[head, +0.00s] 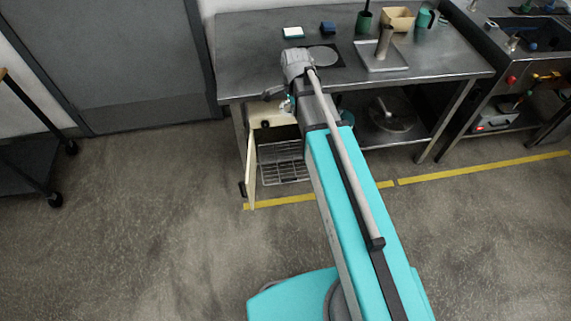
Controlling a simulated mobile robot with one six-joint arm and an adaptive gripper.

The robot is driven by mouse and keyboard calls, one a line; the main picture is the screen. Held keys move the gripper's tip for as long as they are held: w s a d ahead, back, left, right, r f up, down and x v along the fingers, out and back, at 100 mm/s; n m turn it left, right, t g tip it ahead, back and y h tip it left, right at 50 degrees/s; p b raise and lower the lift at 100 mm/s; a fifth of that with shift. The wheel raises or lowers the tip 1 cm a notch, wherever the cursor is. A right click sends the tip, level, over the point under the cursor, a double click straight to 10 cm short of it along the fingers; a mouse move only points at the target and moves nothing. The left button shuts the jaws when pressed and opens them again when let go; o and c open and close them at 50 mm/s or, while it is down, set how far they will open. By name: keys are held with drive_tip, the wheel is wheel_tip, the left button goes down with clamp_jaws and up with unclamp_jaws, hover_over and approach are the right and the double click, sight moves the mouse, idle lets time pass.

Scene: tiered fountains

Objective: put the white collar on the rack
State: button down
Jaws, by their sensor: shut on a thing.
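My gripper (271,94) is small and dark in the head view, at the front edge of the steel bench, left of my wrist. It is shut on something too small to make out. I cannot pick out the white collar for certain; my wrist and arm cover part of this area. A wire rack (283,172) sits low under the bench, below my gripper and apart from it. A cream door (251,172) stands open at its left. My forearm hides the area right of the rack.
The steel bench (245,52) bears a white-topped block (292,33), a blue block (328,28), a metal tray (398,62), a cardboard box (398,17) and a green mug (425,18). A dark cart (30,165) stands far left. The floor between is clear.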

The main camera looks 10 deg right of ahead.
drive_tip(key=w+d+f+m+b, duration=0.1)
drive_tip(key=d+f+b, duration=0.1)
drive_tip(key=f+b, duration=1)
drive_tip(key=w+d+f+m+b, duration=0.1)
drive_tip(key=w+d+f+b, duration=0.1)
drive_tip(key=f+b, duration=1.1)
drive_tip(key=w+d+f+m+b, duration=0.1)
drive_tip(key=d+f+b, duration=0.3)
drive_tip(key=f+b, duration=0.8)
drive_tip(key=shift+w+d+f, duration=0.25)
drive_tip(key=shift+w+f, duration=0.1)
drive_tip(key=shift+f, duration=0.4)
drive_tip(key=b, duration=0.9)
hover_over(286, 164)
drive_tip(key=f, duration=0.9)
drive_tip(key=shift+s+d, duration=0.1)
drive_tip(key=shift+s, duration=0.1)
drive_tip(key=shift+w+a+f+b, duration=0.25)
drive_tip(key=shift+w+f+b, duration=0.2)
drive_tip(key=shift+f+b, duration=0.35)
drive_tip(key=shift+s+f+b, duration=0.1)
drive_tip(key=shift+f+b, duration=1.1)
drive_tip(key=shift+b, duration=0.15)
drive_tip(key=shift+f, duration=0.2)
